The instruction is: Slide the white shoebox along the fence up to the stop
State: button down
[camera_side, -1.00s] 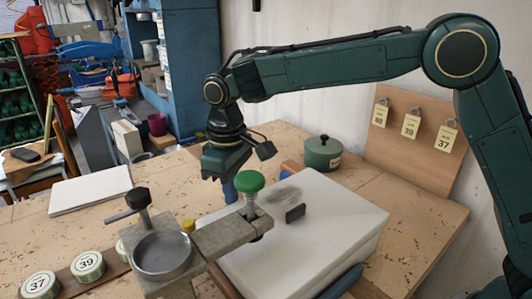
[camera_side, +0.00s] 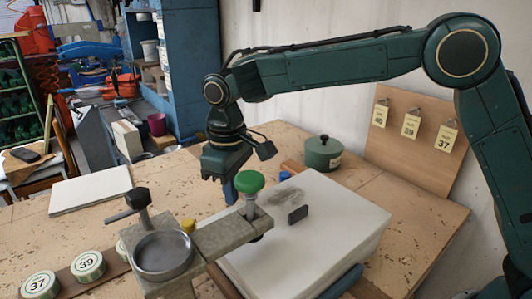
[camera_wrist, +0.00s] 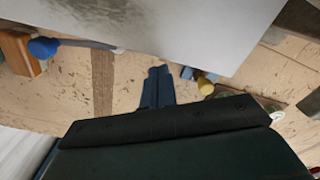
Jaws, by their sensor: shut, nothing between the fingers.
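The white shoebox (camera_side: 340,225) lies flat on the wooden bench, with a small dark tab on its lid. It fills the upper part of the wrist view (camera_wrist: 190,25). My gripper (camera_side: 229,190) is shut and empty, pointing down beyond the box's left end. In the wrist view its fingertips (camera_wrist: 160,72) are close to the box edge; I cannot tell whether they touch. A metal bracket with a green knob (camera_side: 250,182) reaches over the box's left part and hides some of it. I cannot clearly tell the fence or the stop.
A blue-tipped rod (camera_wrist: 43,47) and a brown block (camera_wrist: 18,52) are beside the box. A lidded green pot (camera_side: 322,153) stands behind it. A round metal cup (camera_side: 163,254) and numbered discs (camera_side: 88,265) are at the front left. The bench's right side is clear.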

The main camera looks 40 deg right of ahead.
jog(key=shift+w, duration=0.25)
jog(key=shift+r, duration=0.15)
notch_tip(320, 180, up, 8)
dwell(1.3)
